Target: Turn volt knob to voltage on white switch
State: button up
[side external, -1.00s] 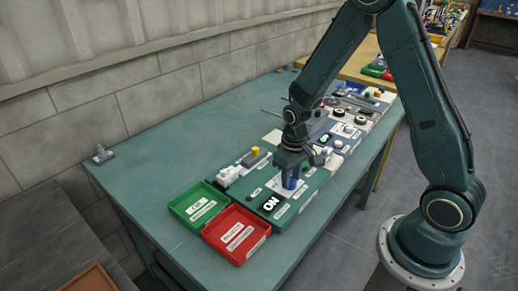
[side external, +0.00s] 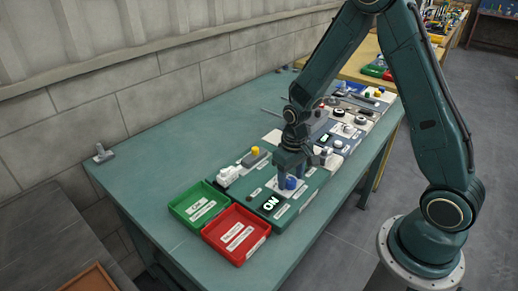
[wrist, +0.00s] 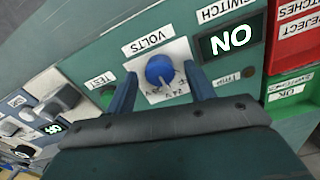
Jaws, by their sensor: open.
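The blue volt knob (wrist: 159,69) sits on a white plate under a VOLTS label in the wrist view. Its pale mark points down, towards the 24 V print; the other markings are partly hidden. My gripper (wrist: 164,88) is open, with a finger on each side of the knob and visible gaps to it. In the side view the knob (side external: 291,184) shows low beside the fingers of my gripper (side external: 291,180). A white switch (side external: 229,175) lies at the panel's far left, behind the green tray; print on it is too small to read.
A red tray (side external: 237,257) and a green tray (side external: 181,213) stand at the panel's near end. More panels with knobs (side external: 348,130) lie behind my gripper.

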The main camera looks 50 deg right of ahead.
aim_at(291, 180)
notch_tip(291, 180, up, 14)
dwell(1.0)
dwell(0.3)
jog(key=s+a+r+n+t, duration=0.1)
jog(key=s+a+r+t, duration=0.1)
jog(key=s+r, duration=0.4)
jog(key=s+a+r+n+t, duration=0.1)
jog(key=s+a+r+t, duration=0.2)
jog(key=s+r, duration=0.3)
jog(key=s, duration=0.5)
jog(key=shift+s+a+r+t, duration=0.15)
jog(key=shift+s+r+t, duration=0.15)
jog(key=shift+s+r, duration=0.05)
